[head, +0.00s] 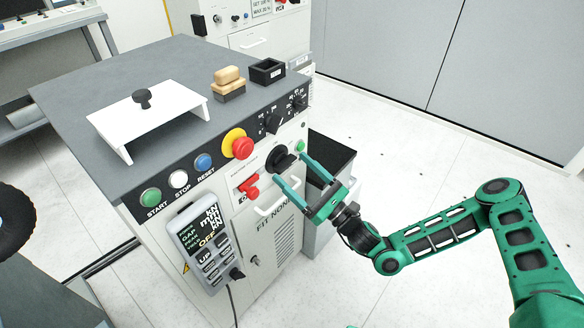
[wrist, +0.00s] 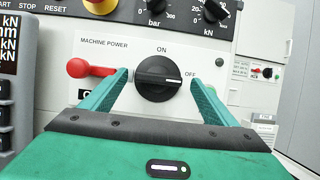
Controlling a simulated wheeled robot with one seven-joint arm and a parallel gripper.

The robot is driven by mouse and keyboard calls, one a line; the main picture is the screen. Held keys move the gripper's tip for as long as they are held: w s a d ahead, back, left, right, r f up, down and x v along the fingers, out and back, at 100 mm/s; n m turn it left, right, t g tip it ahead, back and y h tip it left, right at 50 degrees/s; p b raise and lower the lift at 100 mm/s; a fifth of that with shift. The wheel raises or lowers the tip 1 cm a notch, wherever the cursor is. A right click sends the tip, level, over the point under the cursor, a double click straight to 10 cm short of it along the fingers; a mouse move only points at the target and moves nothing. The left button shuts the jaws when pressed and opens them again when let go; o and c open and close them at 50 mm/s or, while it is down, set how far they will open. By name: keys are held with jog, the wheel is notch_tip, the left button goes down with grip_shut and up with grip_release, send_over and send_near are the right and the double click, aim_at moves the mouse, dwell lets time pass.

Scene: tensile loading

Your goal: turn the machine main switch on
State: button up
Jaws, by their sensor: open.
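The main switch is a black rotary knob (wrist: 158,88) on the white front panel, under the "MACHINE POWER" label; it also shows in the head view (head: 279,158). Its white mark points right, toward OFF; ON is printed above it. My green gripper (head: 289,169) is open in front of the panel. In the wrist view its fingers (wrist: 159,76) stand on the left and right of the knob, with gaps on both sides. I cannot tell how deep the fingertips reach or whether they touch the panel.
A red lever (wrist: 92,69) sits close left of the left finger. Above are a red emergency button (head: 242,147) and black dials (head: 273,122). A handle lies below the knob. A pendant (head: 205,248) reading OFF hangs at the left. Floor at the right is clear.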

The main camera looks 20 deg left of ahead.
jog(key=shift+x, duration=0.9)
jog(key=c, duration=1.1)
jog(key=shift+o, duration=0.2)
